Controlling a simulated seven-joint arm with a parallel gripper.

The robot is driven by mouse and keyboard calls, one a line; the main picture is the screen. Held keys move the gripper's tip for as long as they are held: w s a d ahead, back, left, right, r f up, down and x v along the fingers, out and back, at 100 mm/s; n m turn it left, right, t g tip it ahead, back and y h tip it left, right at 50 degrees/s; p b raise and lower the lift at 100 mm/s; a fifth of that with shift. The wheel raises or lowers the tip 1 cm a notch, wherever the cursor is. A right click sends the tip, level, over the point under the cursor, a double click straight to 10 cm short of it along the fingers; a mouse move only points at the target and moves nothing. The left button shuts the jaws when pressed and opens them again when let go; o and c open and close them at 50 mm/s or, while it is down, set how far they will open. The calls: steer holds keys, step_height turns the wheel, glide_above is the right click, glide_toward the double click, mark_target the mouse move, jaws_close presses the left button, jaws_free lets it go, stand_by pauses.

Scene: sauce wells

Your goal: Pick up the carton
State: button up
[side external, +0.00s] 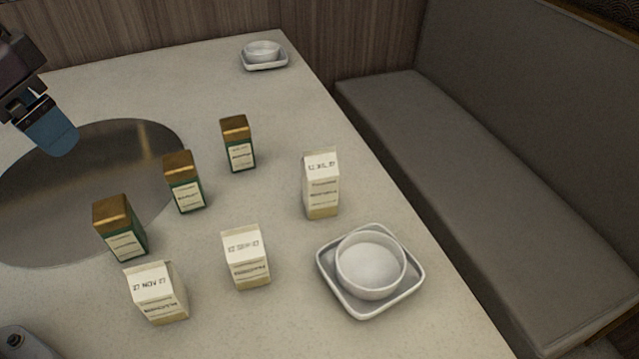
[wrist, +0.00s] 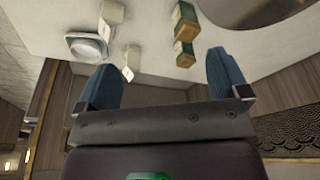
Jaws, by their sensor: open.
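Three white cartons with gabled tops and pale yellow bases stand upright in the side view: one at the front left (side external: 157,295), one in the middle (side external: 246,260), one farther right (side external: 321,187). Two white cartons also show in the wrist view, one higher (wrist: 111,14) and one lower (wrist: 130,61). My gripper (side external: 62,140) is at the upper left of the side view, above the table and apart from every carton. In the wrist view my gripper (wrist: 160,62) has its two blue fingers spread wide, with nothing held between them.
Three green boxes with brown-gold tops (side external: 121,229) (side external: 185,183) (side external: 237,145) stand between the cartons and a round metal plate (side external: 50,205). A white bowl (side external: 370,265) sits on a square dish (side external: 333,285) at right. Another bowl (side external: 263,50) is at the far corner.

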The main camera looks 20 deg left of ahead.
steer(key=w+d+f+m+h, duration=0.1)
steer(key=w+d+f+m, duration=0.1)
steer(key=w+d+f, duration=0.6)
steer(key=w+d+f+m+h, duration=0.25)
steer(key=w+d, duration=0.35)
steer(key=w, duration=0.3)
steer(key=m+t, duration=0.2)
steer(key=m, duration=0.1)
glide_toward(326, 153)
steer(key=shift+n+h, duration=0.25)
steer(key=f, duration=0.1)
steer(key=w+f, duration=0.1)
steer(key=f, duration=0.3)
steer(key=shift+w+d, duration=0.25)
steer(key=shift+d, duration=0.1)
steer(key=shift+x, duration=2.95)
steer(key=shift+w, duration=0.1)
steer(key=shift+r, duration=0.15)
steer(key=c, duration=1.7)
steer(key=shift+r, duration=0.1)
